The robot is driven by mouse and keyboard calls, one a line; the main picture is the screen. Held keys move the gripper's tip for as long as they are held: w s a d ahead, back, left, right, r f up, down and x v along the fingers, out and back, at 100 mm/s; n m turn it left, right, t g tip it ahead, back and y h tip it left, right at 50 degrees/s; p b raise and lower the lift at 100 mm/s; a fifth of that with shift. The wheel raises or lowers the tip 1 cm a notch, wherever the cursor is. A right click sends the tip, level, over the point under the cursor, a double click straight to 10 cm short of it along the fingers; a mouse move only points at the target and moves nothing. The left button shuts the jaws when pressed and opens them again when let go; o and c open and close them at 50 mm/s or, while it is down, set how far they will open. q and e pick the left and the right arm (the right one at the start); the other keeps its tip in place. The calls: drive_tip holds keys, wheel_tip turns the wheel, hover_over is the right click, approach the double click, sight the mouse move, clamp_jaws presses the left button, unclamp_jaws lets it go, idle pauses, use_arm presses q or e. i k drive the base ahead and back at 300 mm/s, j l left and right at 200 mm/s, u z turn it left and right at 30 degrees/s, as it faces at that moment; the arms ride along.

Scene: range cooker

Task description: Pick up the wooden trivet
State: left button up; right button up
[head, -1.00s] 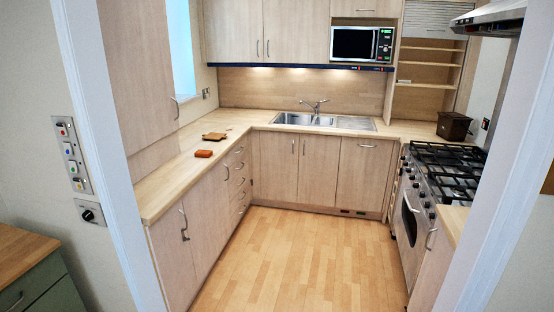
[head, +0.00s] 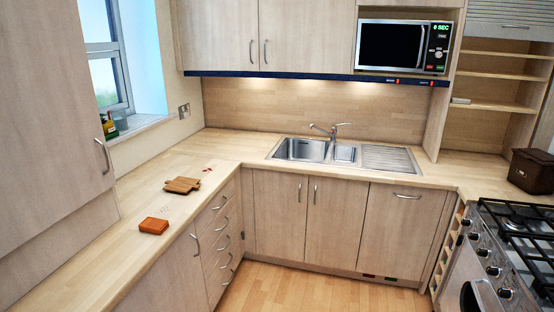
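The wooden trivet (head: 182,185) appears to be the flat brown wooden piece with slat-like edges lying on the left counter (head: 120,262). An orange block-like item (head: 153,226) lies on the same counter, nearer to me and apart from the trivet. Neither of my grippers is in view, and nothing touches the trivet.
A small red item (head: 207,169) lies behind the trivet. The sink (head: 305,149) is at the back counter and the cooker (head: 515,240) at the right. A tall cupboard (head: 50,120) overhangs the left counter. The wooden floor (head: 310,294) in the middle is clear.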

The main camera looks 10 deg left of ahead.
sight(181, 185)
drive_tip(key=i+l+u, duration=0.2)
drive_tip(key=i+u, duration=0.25)
drive_tip(key=i, duration=0.3)
drive_tip(key=i+l+u, duration=0.45)
drive_tip(key=i, duration=0.2)
drive_tip(key=i+l+u, duration=0.45)
drive_tip(key=i+l, duration=0.15)
